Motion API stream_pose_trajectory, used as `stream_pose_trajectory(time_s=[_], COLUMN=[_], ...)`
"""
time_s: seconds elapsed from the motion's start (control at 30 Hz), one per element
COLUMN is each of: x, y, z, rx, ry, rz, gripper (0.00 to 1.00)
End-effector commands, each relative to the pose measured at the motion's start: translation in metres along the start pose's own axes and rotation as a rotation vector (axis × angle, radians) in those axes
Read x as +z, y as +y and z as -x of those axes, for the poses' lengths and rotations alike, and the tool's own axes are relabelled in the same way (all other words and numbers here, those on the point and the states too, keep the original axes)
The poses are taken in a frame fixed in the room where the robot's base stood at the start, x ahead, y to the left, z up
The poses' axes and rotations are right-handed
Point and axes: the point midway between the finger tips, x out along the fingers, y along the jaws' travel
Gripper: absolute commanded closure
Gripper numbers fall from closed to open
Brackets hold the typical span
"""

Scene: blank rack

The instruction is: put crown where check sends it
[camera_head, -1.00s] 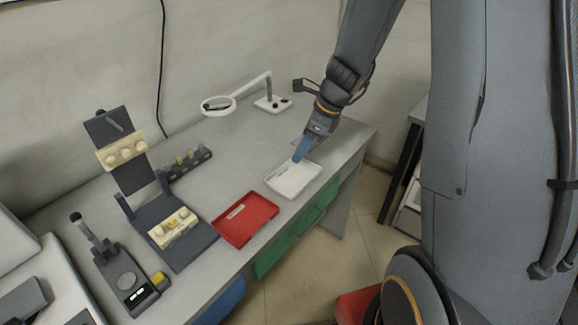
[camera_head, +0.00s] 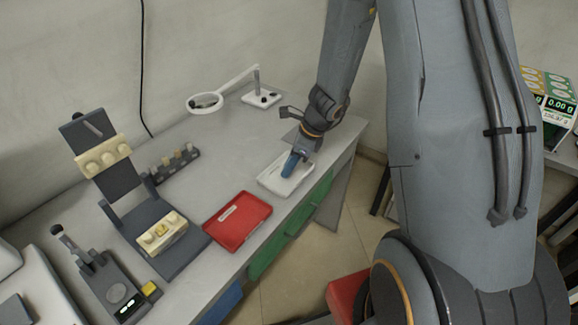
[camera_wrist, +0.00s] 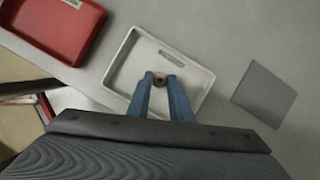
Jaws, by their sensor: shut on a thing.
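My gripper (camera_head: 291,164) is over the white tray (camera_head: 267,183) at the right end of the bench. I cannot tell if the held thing touches the tray floor. The red tray (camera_head: 238,220) lies left of the white one and looks empty except for its label.
A dark stand holds cream dental models (camera_head: 103,156) and (camera_head: 162,232). A small rack (camera_head: 175,163) holds several pegs. A gauge with a lit display (camera_head: 122,297) stands front left. A ring magnifier (camera_head: 205,103) is at the back. A grey square (camera_wrist: 264,94) lies beside the white tray.

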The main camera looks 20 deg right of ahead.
Motion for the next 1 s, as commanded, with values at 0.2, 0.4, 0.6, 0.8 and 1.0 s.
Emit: stream_pose_trajectory(time_s=[0.2,0.4,0.6,0.8,1.0], x=[0.0,-0.002,-0.002,-0.001,0.0], y=[0.0,0.0,0.0,0.0,-0.001], z=[-0.001,-0.004,-0.004,-0.003,0.011], rx=[-0.001,0.0,0.0,0.0,-0.003], ry=[0.0,0.0,0.0,0.0,-0.001], rz=[0.0,0.0,0.0,0.0,0.001], gripper=[1.0,0.79,0.62,0.62,0.62])
